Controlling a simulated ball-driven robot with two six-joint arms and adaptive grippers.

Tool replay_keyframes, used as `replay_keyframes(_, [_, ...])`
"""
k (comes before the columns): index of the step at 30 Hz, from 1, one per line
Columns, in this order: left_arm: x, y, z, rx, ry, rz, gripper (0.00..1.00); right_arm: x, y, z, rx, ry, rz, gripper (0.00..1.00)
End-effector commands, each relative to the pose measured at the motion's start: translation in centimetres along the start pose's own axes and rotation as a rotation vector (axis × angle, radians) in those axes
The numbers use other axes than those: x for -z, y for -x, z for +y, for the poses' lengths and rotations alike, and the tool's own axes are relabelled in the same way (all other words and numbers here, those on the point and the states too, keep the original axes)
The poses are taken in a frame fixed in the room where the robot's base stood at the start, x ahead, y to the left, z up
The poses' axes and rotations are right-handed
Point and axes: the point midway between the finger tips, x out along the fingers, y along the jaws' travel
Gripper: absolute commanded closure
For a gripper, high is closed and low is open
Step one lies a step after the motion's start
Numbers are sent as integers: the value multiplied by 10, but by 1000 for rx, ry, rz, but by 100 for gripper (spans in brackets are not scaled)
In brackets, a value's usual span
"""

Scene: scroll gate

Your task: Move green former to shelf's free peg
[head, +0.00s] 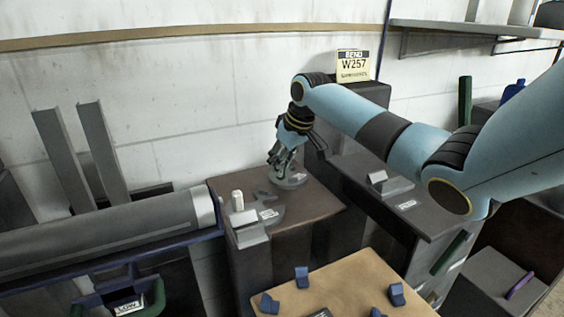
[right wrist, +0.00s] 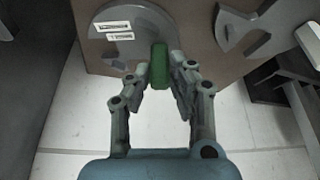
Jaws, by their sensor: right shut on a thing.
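My right gripper (head: 278,160) reaches down over a brown-topped stand (head: 312,205) beside the wall. In the right wrist view its two fingers (right wrist: 160,82) are shut on a green upright block (right wrist: 160,62), apparently the grip of the green former. A grey rounded plate (head: 288,178) lies under the fingertips in the head view. The right wrist view shows a grey round plate with white labels (right wrist: 135,38) beside the green block; I cannot tell whether they are joined. A pale peg (head: 237,200) stands at the stand's left corner. My left gripper is not in view.
A long grey cylinder (head: 110,232) lies to the left. A tan board (head: 345,285) with small blue pieces is in front. A second dark top (head: 385,190) holds a grey block to the right.

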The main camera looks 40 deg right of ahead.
Motion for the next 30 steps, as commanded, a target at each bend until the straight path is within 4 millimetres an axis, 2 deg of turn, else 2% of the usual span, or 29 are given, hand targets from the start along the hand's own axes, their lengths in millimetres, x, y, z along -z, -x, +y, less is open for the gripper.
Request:
replay_keyframes(1, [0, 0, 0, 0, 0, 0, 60, 1, 1, 0, -1, 1, 3, 76])
replay_keyframes(6, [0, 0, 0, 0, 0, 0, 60, 1, 1, 0, -1, 1, 2, 54])
replay_keyframes(14, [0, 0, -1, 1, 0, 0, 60, -1, 0, 0, 0, -1, -3, 53])
replay_keyframes(17, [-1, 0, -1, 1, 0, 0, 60, 0, 5, 1, -1, 0, -1, 53])
replay_keyframes(20, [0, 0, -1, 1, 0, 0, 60, 0, 20, 1, -2, 1, 2, 53])
replay_keyframes(30, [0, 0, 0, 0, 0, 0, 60, 0, 94, 1, -4, 4, 1, 53])
